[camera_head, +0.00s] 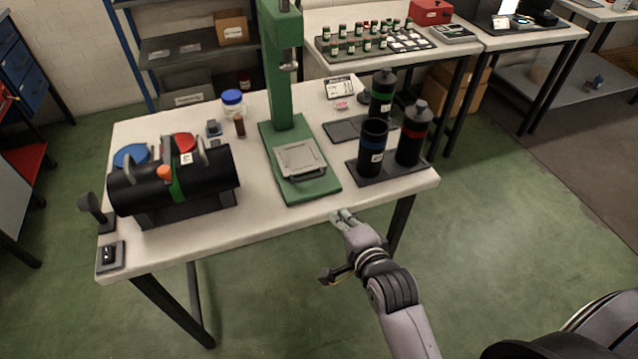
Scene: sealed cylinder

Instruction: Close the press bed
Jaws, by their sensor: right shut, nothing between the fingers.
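A green press (280,75) stands on the white table, its column rising near the back edge. Its green base (310,193) reaches toward the front edge. The press bed (299,158), a light grey square plate with a dark handle (307,174) on its front side, lies on the base, in front of the column. I cannot tell how far it is slid out. My right gripper (342,217) is shut and empty at the table's front edge, to the front right of the press base and apart from the bed handle. My left gripper is not in view.
A black cylinder (215,175) with a green band lies on a cradle at the left. A blue-lidded jar (232,101) stands behind. Table front is clear between cradle and press.

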